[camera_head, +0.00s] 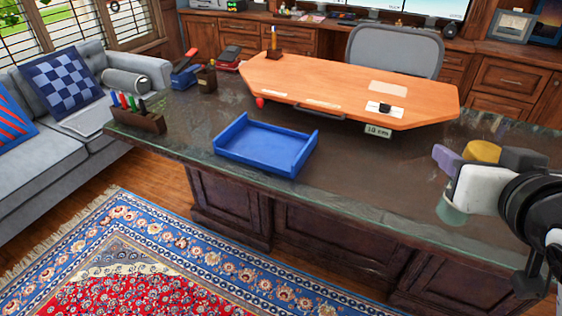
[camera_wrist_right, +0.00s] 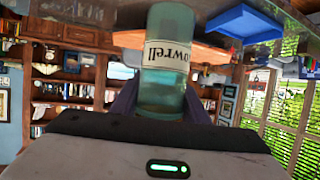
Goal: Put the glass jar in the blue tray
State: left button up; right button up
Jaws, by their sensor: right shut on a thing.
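The glass jar (camera_head: 452,209) is pale green and see-through. It shows under my right gripper (camera_head: 462,192) at the right of the head view, by the desk's front edge. In the wrist view the jar (camera_wrist_right: 168,70) has a white label with upside-down lettering, and it stands between the two fingers of my right gripper (camera_wrist_right: 163,103), which is shut on it. I cannot tell whether the jar touches the desk. The blue tray (camera_head: 262,148) lies empty on the desk, left of the gripper. The tray also shows in the wrist view (camera_wrist_right: 243,21). My left gripper is not in view.
Purple, yellow and grey objects (camera_head: 483,152) stand on the dark desk (camera_head: 370,190) just behind the right gripper. A raised orange wooden board (camera_head: 340,88) covers the back middle. A pen holder (camera_head: 138,120) stands at the left. Desk surface between jar and tray is clear.

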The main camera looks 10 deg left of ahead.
aim_at(262, 151)
jog(key=u, duration=1.15)
jog(key=i, duration=1)
jog(key=z, duration=0.05)
